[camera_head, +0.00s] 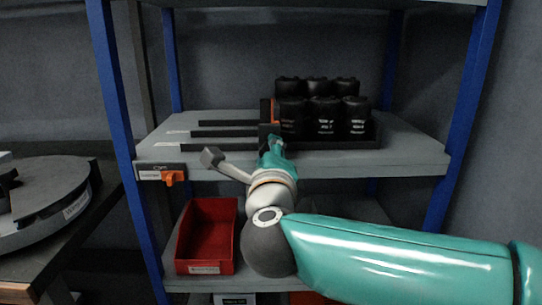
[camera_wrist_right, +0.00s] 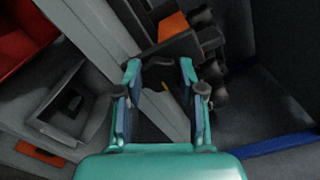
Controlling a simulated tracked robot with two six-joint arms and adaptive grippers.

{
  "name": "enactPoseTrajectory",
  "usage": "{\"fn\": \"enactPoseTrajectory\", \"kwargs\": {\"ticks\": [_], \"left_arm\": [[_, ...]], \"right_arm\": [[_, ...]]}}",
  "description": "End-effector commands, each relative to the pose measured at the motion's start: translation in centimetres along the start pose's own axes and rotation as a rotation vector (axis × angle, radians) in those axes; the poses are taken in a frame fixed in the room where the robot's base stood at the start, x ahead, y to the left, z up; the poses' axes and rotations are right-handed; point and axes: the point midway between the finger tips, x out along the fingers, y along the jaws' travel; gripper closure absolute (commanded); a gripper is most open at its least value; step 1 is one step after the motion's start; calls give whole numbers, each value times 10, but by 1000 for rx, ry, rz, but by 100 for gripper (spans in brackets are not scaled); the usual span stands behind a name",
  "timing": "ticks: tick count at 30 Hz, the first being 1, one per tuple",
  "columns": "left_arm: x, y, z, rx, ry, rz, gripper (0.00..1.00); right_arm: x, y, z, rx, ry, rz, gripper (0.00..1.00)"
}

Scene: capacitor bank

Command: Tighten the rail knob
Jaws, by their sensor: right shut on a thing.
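My right gripper (camera_head: 276,142) is at the front edge of the upper shelf, by the near end of the capacitor rail. In the wrist view its two teal fingers (camera_wrist_right: 159,72) stand apart, with a dark rounded piece between the tips. I take this piece to be the rail knob (camera_wrist_right: 160,62); the gripper is shut on it. In the head view the gripper hides the knob. An orange stop (camera_head: 267,110) stands at the left end of the black capacitors (camera_head: 324,118), and an orange block also shows in the wrist view (camera_wrist_right: 173,25). My left gripper is not in view.
Empty dark rails (camera_head: 220,134) lie left of the capacitors. An orange lever (camera_head: 173,178) sits on the shelf's left front edge. A red bin (camera_head: 184,246) stands on the lower shelf. Blue uprights (camera_head: 117,110) bound the rack. A round turntable (camera_head: 45,180) is at left.

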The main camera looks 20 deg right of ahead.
Motion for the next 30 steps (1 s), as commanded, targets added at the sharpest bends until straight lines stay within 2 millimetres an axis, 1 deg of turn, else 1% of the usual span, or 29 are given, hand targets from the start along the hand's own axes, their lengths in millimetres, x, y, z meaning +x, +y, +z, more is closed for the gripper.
{"fn": "enactPoseTrajectory", "kwargs": {"ticks": [1,3,5,14,17,20,23,30], "left_arm": [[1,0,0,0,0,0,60],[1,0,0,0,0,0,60],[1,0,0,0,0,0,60],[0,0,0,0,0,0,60],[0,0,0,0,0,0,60],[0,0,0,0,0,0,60],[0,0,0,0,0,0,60],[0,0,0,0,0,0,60]], "right_arm": [[-1,8,-1,-3,1,16,56],[0,8,-1,-3,1,16,44],[0,7,0,-3,1,14,35],[-1,3,0,-2,1,7,35],[-5,3,0,-2,0,6,35],[-15,3,1,-2,-2,7,35],[-31,2,1,-1,-4,6,35],[-80,4,1,-3,-5,8,35]]}}
